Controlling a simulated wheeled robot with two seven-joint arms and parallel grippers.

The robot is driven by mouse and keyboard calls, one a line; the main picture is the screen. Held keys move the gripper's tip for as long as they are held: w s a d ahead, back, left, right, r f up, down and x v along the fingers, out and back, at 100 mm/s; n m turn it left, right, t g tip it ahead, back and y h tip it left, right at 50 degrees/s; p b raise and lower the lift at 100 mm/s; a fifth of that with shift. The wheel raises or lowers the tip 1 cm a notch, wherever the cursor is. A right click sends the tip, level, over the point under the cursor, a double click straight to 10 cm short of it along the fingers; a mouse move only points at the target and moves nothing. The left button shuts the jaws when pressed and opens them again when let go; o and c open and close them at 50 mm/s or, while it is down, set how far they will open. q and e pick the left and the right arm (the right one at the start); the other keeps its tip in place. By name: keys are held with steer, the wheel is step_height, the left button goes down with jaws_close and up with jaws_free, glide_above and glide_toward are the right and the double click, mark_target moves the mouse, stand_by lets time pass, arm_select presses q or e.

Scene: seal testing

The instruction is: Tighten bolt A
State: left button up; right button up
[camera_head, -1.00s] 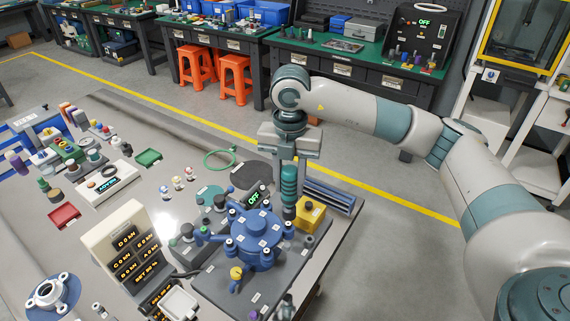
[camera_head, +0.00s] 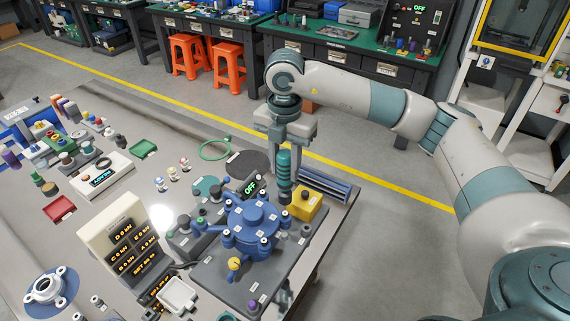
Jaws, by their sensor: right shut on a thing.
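The blue round test fixture (camera_head: 254,216) with several bolts around its rim stands on a dark plate (camera_head: 212,268) at the table's right end. My right gripper (camera_head: 284,150) points down above the far right side of the fixture. It is shut on a teal and dark cylindrical tool (camera_head: 284,168), held upright. The tool's lower end is close to the fixture's far rim; I cannot tell whether it touches a bolt. Bolt A cannot be picked out, as the labels are too small to read. My left gripper is not in view.
A yellow box (camera_head: 306,204) stands just right of the tool. A small display reading OFF (camera_head: 250,186) is behind the fixture. A white panel with lit readouts (camera_head: 122,240) stands left.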

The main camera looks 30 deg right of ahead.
mark_target(285, 185)
steer(key=shift+f+b, duration=0.95)
steer(key=shift+f, duration=1.15)
steer(key=shift+f+b, duration=0.95)
steer(key=shift+f, duration=0.2)
stand_by(0.6)
stand_by(0.6)
